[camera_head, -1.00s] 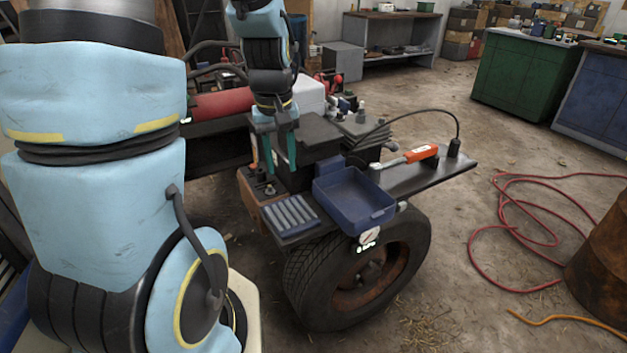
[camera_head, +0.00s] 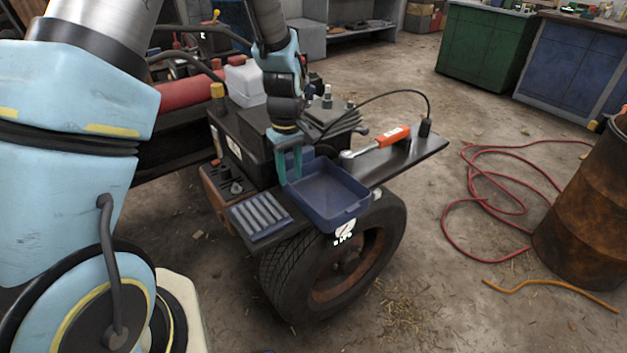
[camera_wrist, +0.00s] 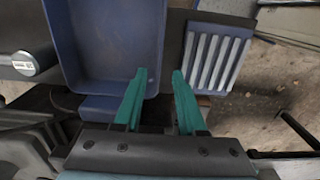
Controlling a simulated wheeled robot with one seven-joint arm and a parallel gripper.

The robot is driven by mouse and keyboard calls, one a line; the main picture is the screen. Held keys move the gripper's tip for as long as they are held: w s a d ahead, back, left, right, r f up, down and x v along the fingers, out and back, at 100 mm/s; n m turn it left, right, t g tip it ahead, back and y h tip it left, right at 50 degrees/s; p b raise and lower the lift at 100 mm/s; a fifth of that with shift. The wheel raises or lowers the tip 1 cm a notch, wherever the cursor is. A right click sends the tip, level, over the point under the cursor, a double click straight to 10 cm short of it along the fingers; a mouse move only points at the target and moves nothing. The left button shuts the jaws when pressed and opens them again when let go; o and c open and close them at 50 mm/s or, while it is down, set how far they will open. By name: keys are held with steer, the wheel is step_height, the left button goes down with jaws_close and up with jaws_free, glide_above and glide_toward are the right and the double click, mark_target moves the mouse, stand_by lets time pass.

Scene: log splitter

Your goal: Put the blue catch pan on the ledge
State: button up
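The blue catch pan (camera_head: 338,217) is an empty, open rectangular tray. It rests on the machine's dark deck above the tyre, and fills the upper left of the wrist view (camera_wrist: 108,45). My gripper (camera_head: 290,168) has teal fingers pointing down at the pan's left side. In the wrist view my gripper (camera_wrist: 159,74) is open, its fingertips on either side of the pan's right-hand wall. I cannot tell whether they touch it. A dark flat ledge (camera_head: 428,143) extends right behind the pan; I cannot tell if this is the task's ledge.
A blue tray of silver bars (camera_head: 262,216) sits left of the pan. An orange-handled tool (camera_head: 385,139) lies on the deck behind it, near a black cable (camera_head: 428,103). A red hose (camera_head: 470,215) and rusty barrel (camera_head: 580,215) are on the right floor.

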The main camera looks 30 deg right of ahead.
mark_target(292, 187)
steer(key=shift+s+f+p, duration=0.2)
steer(key=shift+f+p, duration=0.5)
steer(key=shift+f, duration=1.75)
jaws_close()
steer(key=shift+d, duration=0.1)
